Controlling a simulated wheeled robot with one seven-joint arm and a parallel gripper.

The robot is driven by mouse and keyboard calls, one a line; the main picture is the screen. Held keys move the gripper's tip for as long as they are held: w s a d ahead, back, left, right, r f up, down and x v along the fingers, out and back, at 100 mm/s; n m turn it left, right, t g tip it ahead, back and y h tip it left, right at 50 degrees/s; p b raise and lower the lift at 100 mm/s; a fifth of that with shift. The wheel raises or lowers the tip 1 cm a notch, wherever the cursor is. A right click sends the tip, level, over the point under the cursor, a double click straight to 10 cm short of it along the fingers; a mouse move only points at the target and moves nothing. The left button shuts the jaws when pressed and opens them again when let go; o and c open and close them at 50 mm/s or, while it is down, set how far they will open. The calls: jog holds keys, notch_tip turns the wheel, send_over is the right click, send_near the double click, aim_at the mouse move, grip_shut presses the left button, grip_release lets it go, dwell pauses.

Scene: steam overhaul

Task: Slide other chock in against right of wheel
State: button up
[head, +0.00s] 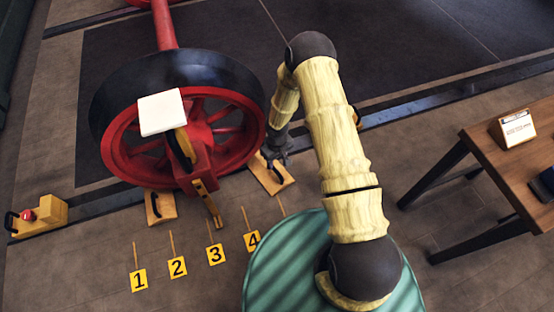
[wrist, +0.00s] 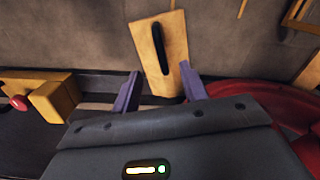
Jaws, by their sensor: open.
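The red wheel (head: 222,120) with its dark rim stands upright on the rail. A wooden chock (head: 284,186) with a dark handle lies at the wheel's lower right. It also shows in the wrist view (wrist: 173,33), ahead of my fingers. A second wooden chock (head: 161,212) sits below the wheel's left part. My gripper (head: 276,155) is low over the far end of the right chock. In the wrist view my gripper (wrist: 160,85) is open, with that chock's end between its purple fingers. Contact with the chock or wheel cannot be told.
A yellow block with a red button (head: 40,214) sits on the rail at left. Another such block (wrist: 55,98) shows in the wrist view. A wooden table (head: 500,165) stands at right.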

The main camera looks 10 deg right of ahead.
aim_at(277, 171)
jog(key=shift+f+b, duration=3.75)
jog(key=shift+f, duration=1.25)
grip_shut()
jog(key=shift+r, duration=0.1)
jog(key=shift+w+d+r+p, duration=0.15)
jog(key=shift+d+p, duration=0.1)
jog(key=shift+d, duration=0.25)
jog(key=shift+w+d+f+p, duration=0.1)
jog(key=shift+d+p, duration=0.15)
jog(key=shift+d, duration=0.2)
jog(key=shift+w+d+r+p, duration=0.15)
jog(key=shift+d+p, duration=0.1)
jog(key=shift+d, duration=0.25)
jog(key=shift+f, duration=0.1)
jog(key=shift+s, duration=0.1)
